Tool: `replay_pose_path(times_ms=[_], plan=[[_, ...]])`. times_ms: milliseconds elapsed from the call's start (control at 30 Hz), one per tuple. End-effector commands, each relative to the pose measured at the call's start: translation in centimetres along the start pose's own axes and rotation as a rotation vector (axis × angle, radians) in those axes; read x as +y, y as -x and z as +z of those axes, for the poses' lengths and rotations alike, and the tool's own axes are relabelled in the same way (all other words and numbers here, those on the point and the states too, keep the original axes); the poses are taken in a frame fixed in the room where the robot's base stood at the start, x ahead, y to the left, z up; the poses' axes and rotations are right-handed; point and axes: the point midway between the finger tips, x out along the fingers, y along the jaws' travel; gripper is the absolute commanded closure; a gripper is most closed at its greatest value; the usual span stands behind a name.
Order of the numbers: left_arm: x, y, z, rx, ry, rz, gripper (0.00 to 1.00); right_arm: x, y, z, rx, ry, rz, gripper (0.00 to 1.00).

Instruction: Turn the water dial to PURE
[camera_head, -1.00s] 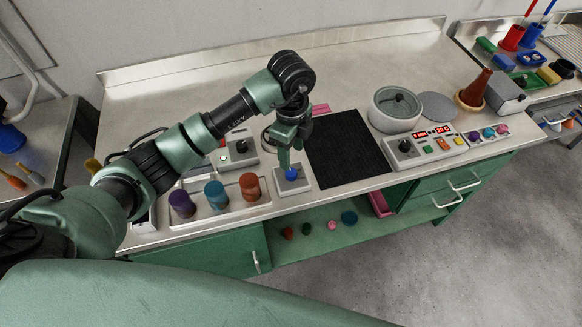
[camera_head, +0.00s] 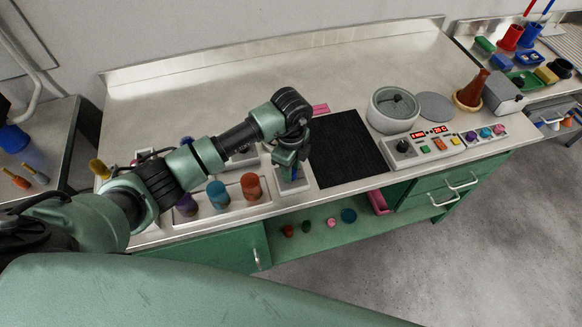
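A small pale box (camera_head: 297,188) stands at the front of the bench, just left of the black mat. The blue knob seen on its top earlier is now mostly hidden behind my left gripper (camera_head: 290,172). That gripper points down over the box, its fingertips at the knob; I cannot tell whether they touch or grip it. A grey control box (camera_head: 246,158) with a dark knob stands behind, partly covered by my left arm. No PURE lettering is legible. My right gripper is not in view.
A tray (camera_head: 226,208) with purple, blue and orange-brown cylinders lies left of the box. The black mat (camera_head: 345,150) is bare. Right of it are a control panel (camera_head: 425,148) with buttons and a round grey vessel (camera_head: 393,110). The bench's back is clear.

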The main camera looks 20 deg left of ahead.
Motion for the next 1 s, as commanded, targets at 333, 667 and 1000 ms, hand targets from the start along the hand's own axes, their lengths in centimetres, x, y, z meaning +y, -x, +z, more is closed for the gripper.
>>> replay_pose_path(times_ms=[333, 667, 1000], plan=[[0.0, 0.0, 0.0, 0.001, -0.016, -0.001, 1.0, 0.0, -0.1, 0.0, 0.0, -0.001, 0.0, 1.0], [-0.1, -0.2, 0.1, -0.001, -0.177, -0.002, 1.0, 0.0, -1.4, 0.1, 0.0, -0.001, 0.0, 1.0], [-0.1, -0.2, 0.0, -0.002, -0.491, -0.004, 1.0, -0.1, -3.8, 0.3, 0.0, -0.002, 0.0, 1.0]])
